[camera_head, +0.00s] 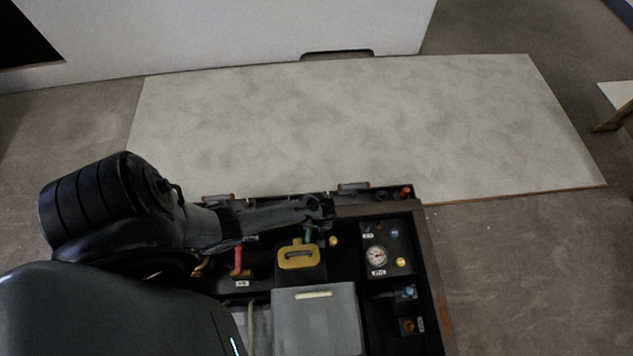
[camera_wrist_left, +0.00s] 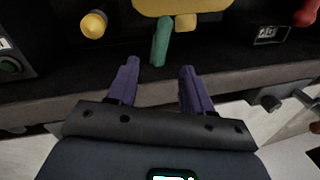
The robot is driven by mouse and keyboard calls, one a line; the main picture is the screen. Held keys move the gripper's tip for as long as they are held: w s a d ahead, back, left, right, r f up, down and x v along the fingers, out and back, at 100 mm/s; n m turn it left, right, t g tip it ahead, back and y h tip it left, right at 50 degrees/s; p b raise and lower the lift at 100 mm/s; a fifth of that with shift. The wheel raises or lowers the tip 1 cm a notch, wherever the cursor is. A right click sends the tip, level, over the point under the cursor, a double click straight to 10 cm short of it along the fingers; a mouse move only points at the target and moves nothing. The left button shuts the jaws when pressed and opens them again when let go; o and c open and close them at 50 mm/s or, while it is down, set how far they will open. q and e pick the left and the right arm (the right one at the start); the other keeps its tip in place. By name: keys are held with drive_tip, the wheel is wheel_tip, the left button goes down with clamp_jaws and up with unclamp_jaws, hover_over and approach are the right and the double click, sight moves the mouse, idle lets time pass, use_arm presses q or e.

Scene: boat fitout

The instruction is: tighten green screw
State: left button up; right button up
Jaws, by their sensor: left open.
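The green screw (camera_wrist_left: 161,42) shows in the left wrist view as a short green rod below a yellow part. In the head view it is a small green piece (camera_head: 308,234), partly hidden by my left gripper (camera_head: 322,209). In the left wrist view my left gripper (camera_wrist_left: 158,82) has its two purple fingers apart with nothing between the tips. The screw lies just beyond the fingertips, between their lines, and appears apart from both. My right gripper is in neither view.
A yellow handle (camera_head: 299,255) sits beside the screw, with a red handle (camera_head: 237,262) to its left. A gauge (camera_head: 377,256) and a yellow knob (camera_head: 334,241) are to the right. A grey box (camera_head: 316,320) stands in front. The crate's rim (camera_head: 433,285) bounds the right side.

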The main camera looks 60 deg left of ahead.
sight(309, 232)
use_arm(q)
drive_tip(key=f+b, duration=0.2)
drive_tip(key=f, duration=0.1)
drive_tip(key=s+a+f+b, duration=0.1)
drive_tip(key=f+b, duration=0.2)
drive_tip(key=f, duration=0.1)
drive_tip(key=f+b, duration=0.3)
drive_tip(key=shift+s+a+f, duration=0.25)
drive_tip(key=shift+s, duration=0.05)
drive_tip(key=shift+s, duration=0.1)
clamp_jaws()
